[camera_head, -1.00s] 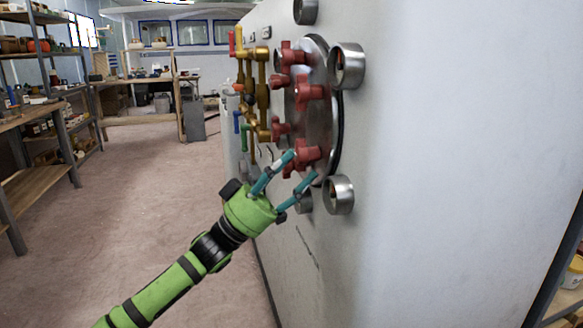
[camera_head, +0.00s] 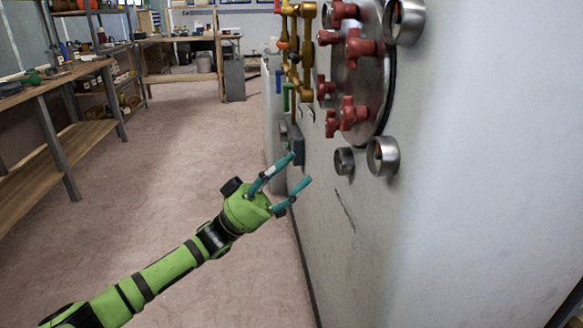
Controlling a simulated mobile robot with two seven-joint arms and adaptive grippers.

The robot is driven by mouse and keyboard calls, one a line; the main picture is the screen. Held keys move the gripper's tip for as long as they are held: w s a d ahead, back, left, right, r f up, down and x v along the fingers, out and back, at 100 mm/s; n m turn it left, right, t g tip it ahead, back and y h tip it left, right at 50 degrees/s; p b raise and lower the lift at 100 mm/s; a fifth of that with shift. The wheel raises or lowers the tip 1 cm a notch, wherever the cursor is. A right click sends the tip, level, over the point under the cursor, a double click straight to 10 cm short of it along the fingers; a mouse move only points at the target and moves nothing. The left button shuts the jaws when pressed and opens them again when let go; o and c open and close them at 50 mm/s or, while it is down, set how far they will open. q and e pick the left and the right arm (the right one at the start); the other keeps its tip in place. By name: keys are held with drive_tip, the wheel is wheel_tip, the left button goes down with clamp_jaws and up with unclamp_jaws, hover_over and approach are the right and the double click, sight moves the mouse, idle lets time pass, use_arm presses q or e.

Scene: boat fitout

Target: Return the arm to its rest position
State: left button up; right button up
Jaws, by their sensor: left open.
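My left arm (camera_head: 165,270) is green with black bands and reaches in from the lower left in the head view. My left gripper (camera_head: 300,169) has two teal fingers, spread apart with nothing between them. It is in front of the white panel wall (camera_head: 450,200), below and to the left of the red knobs (camera_head: 347,118) on the round metal hatch (camera_head: 372,80). It looks apart from the knobs. My right gripper is not in view.
Brass valves and pipes (camera_head: 293,50) with coloured handles stick out at the hatch's left. Metal ring fittings (camera_head: 383,156) project from the panel. A wooden workbench (camera_head: 60,82) stands at left. The floor (camera_head: 190,150) between is clear.

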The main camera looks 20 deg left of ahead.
use_arm(q)
drive_tip(key=d+f+n+t+y, duration=0.1)
drive_tip(key=d+f+n+y, duration=0.35)
drive_tip(key=f+y, duration=0.6)
drive_tip(key=d+f+n+t+y, duration=0.1)
drive_tip(key=d+f+n+y, duration=0.45)
drive_tip(key=f, duration=0.85)
drive_tip(key=s+a+f+g+y+p, duration=0.35)
drive_tip(key=s+f+g+p, duration=0.3)
drive_tip(key=s+f, duration=0.6)
drive_tip(key=s+a+f+g+y+p, duration=0.2)
drive_tip(key=s+f+g+y+p, duration=0.2)
drive_tip(key=s+f+g+p, duration=0.75)
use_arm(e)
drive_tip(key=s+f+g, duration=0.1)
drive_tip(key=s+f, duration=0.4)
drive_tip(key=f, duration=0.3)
use_arm(q)
drive_tip(key=s+a+t+p, duration=0.3)
drive_tip(key=s+p, duration=0.7)
drive_tip(key=s, duration=1)
drive_tip(key=shift+s+r, duration=0.25)
drive_tip(key=shift+s, duration=0.15)
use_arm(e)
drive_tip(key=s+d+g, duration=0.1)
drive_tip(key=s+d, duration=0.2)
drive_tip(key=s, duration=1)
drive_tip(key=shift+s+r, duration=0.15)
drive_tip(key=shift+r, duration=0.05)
